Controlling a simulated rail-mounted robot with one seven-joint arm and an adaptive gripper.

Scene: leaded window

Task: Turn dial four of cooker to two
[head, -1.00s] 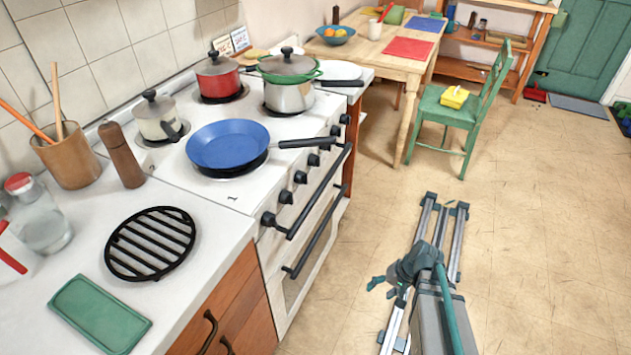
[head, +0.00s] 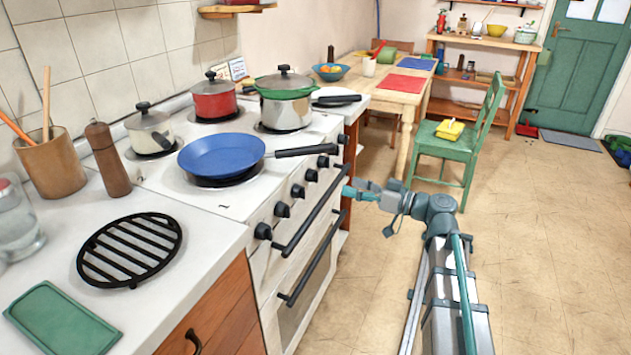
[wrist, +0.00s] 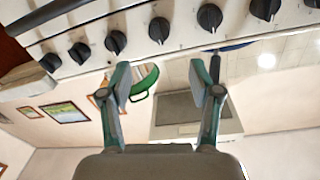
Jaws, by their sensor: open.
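The white cooker (head: 262,220) has a row of black dials along its front edge. Dial four, the middle one of the row (head: 311,175), also shows in the wrist view (wrist: 159,29). Its setting marks are too small to read. My gripper (head: 349,191) is in front of the cooker, right of the dials and close to the oven handle. In the wrist view, which looks upside down, my gripper (wrist: 160,78) is open and empty. Dial four lies between the line of the two fingers, beyond their tips and apart from them.
A black oven handle (head: 308,219) runs below the dials. A blue frying pan (head: 222,155) has its handle reaching out over the dial edge. Pots stand on the rear burners. A green chair (head: 448,145) stands behind my arm.

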